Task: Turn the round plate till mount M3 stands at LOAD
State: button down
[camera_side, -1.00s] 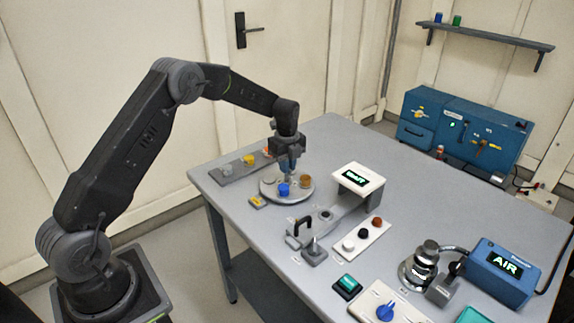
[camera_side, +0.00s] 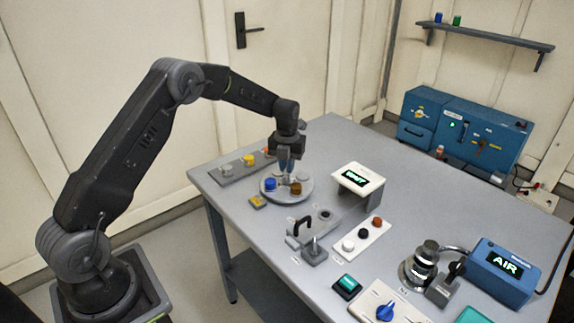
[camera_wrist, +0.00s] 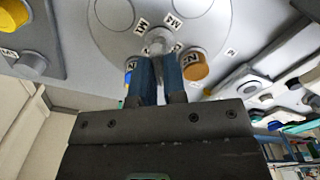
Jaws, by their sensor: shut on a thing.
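The round plate (camera_side: 304,194) is a light grey disc on the table, with a blue cylinder (camera_side: 270,184) at its front left and an orange-brown cylinder (camera_side: 295,189) at its front. My gripper (camera_side: 289,175) points down over the plate's middle. In the wrist view its blue fingers (camera_wrist: 166,72) are shut on the grey centre knob (camera_wrist: 158,42). Labels M1 (camera_wrist: 142,22) and M4 (camera_wrist: 173,22) lie by two bare round seats. The blue cylinder is mostly hidden behind my fingers.
A yellow tag (camera_side: 258,202) lies at the plate's front left; its words are too small to read. A grey strip (camera_side: 232,174) with coloured caps stands behind left. A white-topped stand with a lit display (camera_side: 358,180) is close on the right.

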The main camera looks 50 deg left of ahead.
jog(key=shift+m, duration=0.6)
jog(key=c, duration=1.2)
grip_release()
notch_tip(320, 180, up, 14)
jog(key=shift+f, duration=0.1)
